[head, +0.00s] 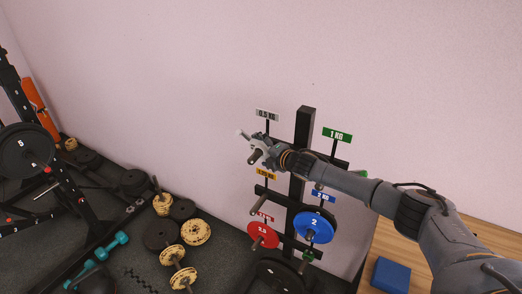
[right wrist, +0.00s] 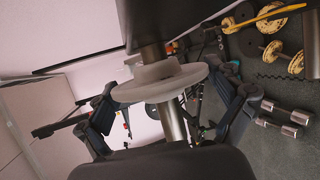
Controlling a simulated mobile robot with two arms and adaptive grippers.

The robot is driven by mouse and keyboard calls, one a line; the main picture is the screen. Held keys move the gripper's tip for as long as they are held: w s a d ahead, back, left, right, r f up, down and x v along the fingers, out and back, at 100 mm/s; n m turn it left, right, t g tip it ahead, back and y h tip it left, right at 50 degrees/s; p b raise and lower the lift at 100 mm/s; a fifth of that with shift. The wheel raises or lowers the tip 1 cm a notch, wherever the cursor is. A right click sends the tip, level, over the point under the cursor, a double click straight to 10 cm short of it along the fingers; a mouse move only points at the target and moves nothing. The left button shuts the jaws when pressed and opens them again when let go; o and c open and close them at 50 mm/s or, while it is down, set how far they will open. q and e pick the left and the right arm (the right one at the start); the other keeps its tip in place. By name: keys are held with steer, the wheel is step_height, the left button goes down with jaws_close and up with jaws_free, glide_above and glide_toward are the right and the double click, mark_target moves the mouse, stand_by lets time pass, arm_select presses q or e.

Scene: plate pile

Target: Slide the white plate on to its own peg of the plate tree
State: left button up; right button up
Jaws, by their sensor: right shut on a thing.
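The small white plate (right wrist: 160,82) shows in the right wrist view around a metal peg, with bare peg visible on both sides of it. In the head view the plate (head: 257,143) is mostly hidden by my right gripper (head: 262,150). The peg's grey end (head: 253,158) pokes out in front, below the white 0.5 KG sign (head: 267,115). The fingers of my right gripper (right wrist: 170,108) stand either side of the plate and are shut on it. The black plate tree (head: 304,130) stands against the wall. My left gripper is not in view.
A blue plate (head: 313,226) and a red plate (head: 263,236) hang on lower pegs. My right arm crosses in front of the green 1 KG sign's (head: 337,135) side. A wooden surface (head: 405,248) with a blue block (head: 391,274) is at lower right. Dumbbells lie left.

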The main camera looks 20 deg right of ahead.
steer(key=shift+d+f, duration=0.1)
steer(key=shift+f, duration=0.15)
steer(key=shift+d+r, duration=0.15)
stand_by(0.3)
steer(key=shift+s+f+p, duration=0.15)
steer(key=shift+f+p, duration=0.2)
stand_by(0.6)
steer(key=shift+r, duration=0.15)
stand_by(0.4)
steer(key=shift+p, duration=0.3)
stand_by(0.4)
